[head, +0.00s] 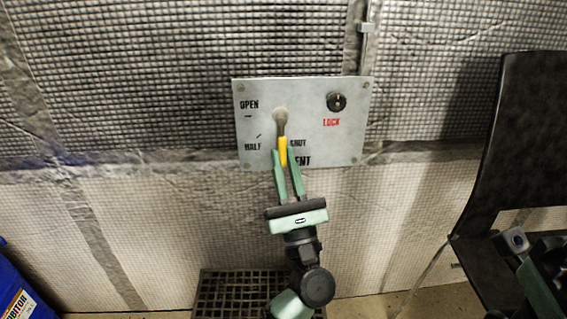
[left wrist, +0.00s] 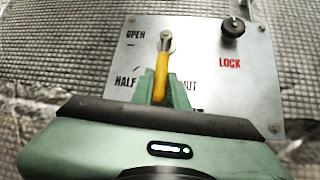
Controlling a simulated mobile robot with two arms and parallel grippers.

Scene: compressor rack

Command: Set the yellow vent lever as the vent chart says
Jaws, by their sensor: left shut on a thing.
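The yellow vent lever (head: 283,148) hangs from a round metal pivot on a grey wall panel (head: 310,98). It points almost straight down, to the right of the HALF mark and beside the SHUT label. My left gripper (head: 286,163) is shut on the lever's yellow grip from below, one finger on each side. In the left wrist view the yellow grip (left wrist: 160,78) rises from between the green fingers, which partly cover the SHUT label. OPEN is at the panel's upper left. The vent chart is not in view.
A black knob (head: 337,102) marked LOCK is at the panel's upper right, clear of my gripper. A dark grate (head: 232,292) is low below the panel. A blue container (head: 18,285) stands at the lower left. A black panel-like object (head: 525,140) stands at the right.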

